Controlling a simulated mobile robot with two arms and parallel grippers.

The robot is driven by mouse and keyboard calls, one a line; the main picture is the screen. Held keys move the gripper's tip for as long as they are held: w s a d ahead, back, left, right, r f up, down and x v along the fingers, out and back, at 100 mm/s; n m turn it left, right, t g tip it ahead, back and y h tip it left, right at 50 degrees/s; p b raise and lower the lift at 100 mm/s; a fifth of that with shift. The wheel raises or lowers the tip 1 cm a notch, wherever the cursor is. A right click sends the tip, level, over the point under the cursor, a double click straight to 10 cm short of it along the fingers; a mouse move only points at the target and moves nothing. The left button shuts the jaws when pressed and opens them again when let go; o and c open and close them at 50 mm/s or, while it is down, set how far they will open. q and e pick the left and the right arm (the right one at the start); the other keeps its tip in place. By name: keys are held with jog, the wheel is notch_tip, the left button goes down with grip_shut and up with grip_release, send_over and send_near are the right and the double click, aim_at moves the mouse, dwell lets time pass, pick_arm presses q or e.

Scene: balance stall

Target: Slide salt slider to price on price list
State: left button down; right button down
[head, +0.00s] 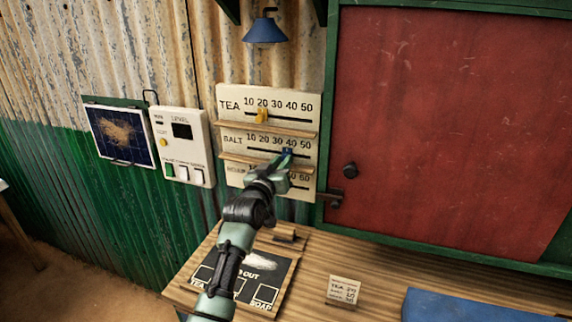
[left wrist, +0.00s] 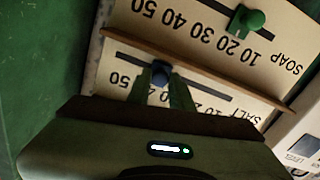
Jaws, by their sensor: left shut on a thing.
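The cream price board (head: 228,92) on the wall has tea, salt and soap rows, each marked 10 to 50. The blue salt slider (head: 287,153) is on the middle track, near the 40 mark; it also shows in the left wrist view (left wrist: 160,72). My left gripper (head: 284,162) is shut on it, a finger on each side. The yellow tea slider (head: 262,115) is near 20. The green soap slider (left wrist: 248,20) shows in the wrist view near 20. The small price card (head: 344,291) stands on the counter; its first line reads tea 20, the lower lines are too small to read surely. My right gripper is not in view.
Thin wooden ledges (head: 265,160) separate the rows. A red door (head: 440,120) with a dark knob is right of the board. A level panel (head: 195,175) hangs left. Below are the wooden counter (head: 390,275), a black slate (head: 262,262) and a blue item (head: 480,305).

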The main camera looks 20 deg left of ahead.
pick_arm(q)
jog(key=b, duration=0.3)
send_near(250, 148)
jog(key=w, duration=0.4)
jog(key=shift+w+d+f, duration=0.25)
jog(key=shift+w+d, duration=0.05)
jog(key=shift+d, duration=0.1)
jog(key=shift+a+r, duration=0.1)
jog(key=shift+a, duration=0.15)
jog(key=shift+d+r, duration=0.1)
jog(key=shift+r, duration=0.05)
jog(key=c, duration=1.3)
grip_release()
jog(key=shift+o, duration=0.2)
jog(key=shift+a, duration=0.25)
